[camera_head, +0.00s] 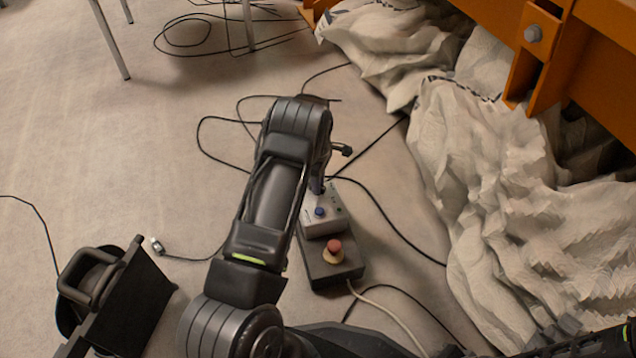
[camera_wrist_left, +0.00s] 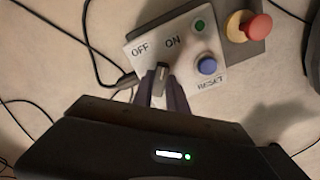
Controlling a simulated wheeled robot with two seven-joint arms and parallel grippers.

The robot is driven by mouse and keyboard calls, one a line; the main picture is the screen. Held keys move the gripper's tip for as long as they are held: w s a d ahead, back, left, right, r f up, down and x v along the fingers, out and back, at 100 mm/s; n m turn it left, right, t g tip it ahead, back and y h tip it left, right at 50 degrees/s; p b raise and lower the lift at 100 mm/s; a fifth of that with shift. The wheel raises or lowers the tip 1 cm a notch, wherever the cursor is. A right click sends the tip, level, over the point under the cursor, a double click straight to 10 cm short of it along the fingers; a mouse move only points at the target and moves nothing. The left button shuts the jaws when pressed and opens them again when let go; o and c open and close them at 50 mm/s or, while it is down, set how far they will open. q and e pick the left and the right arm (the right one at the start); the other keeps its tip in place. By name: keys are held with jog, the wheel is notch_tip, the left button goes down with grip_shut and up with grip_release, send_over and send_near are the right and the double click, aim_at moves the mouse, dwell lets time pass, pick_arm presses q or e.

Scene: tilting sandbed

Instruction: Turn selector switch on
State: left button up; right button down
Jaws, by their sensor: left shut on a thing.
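The control box (camera_head: 325,215) stands on the floor, and its pale panel (camera_wrist_left: 213,41) fills the top of the left wrist view. The panel has OFF and ON labels, a green light (camera_wrist_left: 199,25) and a blue RESET button (camera_wrist_left: 207,65). The grey selector switch (camera_wrist_left: 162,72) sits below the labels, its tip toward the space between OFF and ON. My left gripper (camera_wrist_left: 163,88) is shut on the switch, one finger on each side. In the head view my left arm hides the switch and most of the gripper. My right gripper is not in view.
A red emergency button on a yellow base (camera_head: 333,250) stands on the dark box beside the panel; it also shows in the wrist view (camera_wrist_left: 256,27). Black cables lie around the box. Crumpled pale sacks (camera_head: 500,190) lie to the right, a black case (camera_head: 110,295) at lower left.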

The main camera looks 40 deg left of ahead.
pick_arm(q)
grip_shut()
jog(key=m, duration=0.4)
jog(key=shift+s+m, duration=0.1)
jog(key=shift+m, duration=0.2)
jog(key=o, duration=0.6)
grip_release()
jog(key=shift+r, duration=0.1)
